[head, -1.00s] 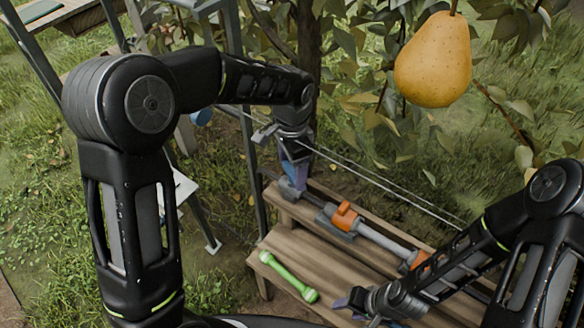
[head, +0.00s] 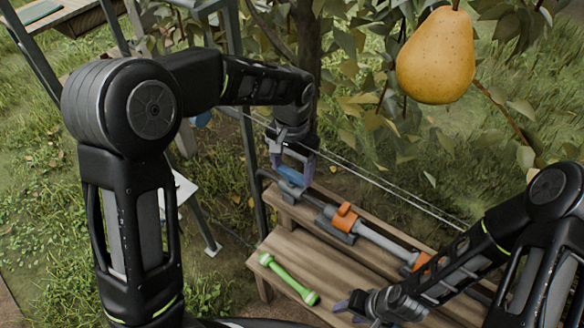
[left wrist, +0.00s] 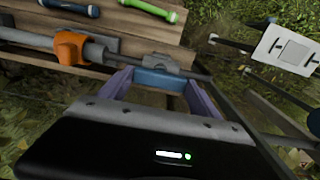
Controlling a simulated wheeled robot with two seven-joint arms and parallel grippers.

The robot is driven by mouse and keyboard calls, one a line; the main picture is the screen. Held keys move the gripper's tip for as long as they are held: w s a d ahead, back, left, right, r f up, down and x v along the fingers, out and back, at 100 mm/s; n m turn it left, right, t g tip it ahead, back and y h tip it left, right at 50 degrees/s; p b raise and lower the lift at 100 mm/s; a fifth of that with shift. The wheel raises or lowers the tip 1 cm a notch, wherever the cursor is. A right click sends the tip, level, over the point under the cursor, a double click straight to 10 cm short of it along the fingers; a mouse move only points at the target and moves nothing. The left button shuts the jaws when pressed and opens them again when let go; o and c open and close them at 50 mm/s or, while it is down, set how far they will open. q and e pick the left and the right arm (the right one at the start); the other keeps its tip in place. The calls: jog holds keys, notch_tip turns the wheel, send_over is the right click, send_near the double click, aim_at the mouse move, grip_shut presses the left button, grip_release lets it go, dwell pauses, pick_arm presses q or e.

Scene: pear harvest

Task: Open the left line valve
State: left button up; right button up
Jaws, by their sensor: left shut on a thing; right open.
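The left line valve's blue handle (head: 291,177) is at the far left end of the grey pipe on the wooden bench. My left gripper (head: 292,165) comes down on it from above, its purple fingers shut on the handle's two ends. In the left wrist view the blue handle (left wrist: 160,79) lies crosswise between the fingers, with the grey valve body (left wrist: 163,63) just behind it. The handle lies roughly along the pipe in the head view. My right gripper (head: 358,304) is open and empty at the bench's front, to the right of the green tool.
An orange valve part (head: 345,215) sits on the pipe to the right of the blue handle. A green double-ended tool (head: 288,279) lies on the front plank (head: 290,248). Thin wires run past behind my left gripper. A pear (head: 436,56) hangs at the upper right.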

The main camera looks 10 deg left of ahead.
aim_at(292, 173)
pick_arm(q)
jog(key=o, duration=1.4)
notch_tip(292, 173, up, 8)
jog(key=shift+f, duration=0.1)
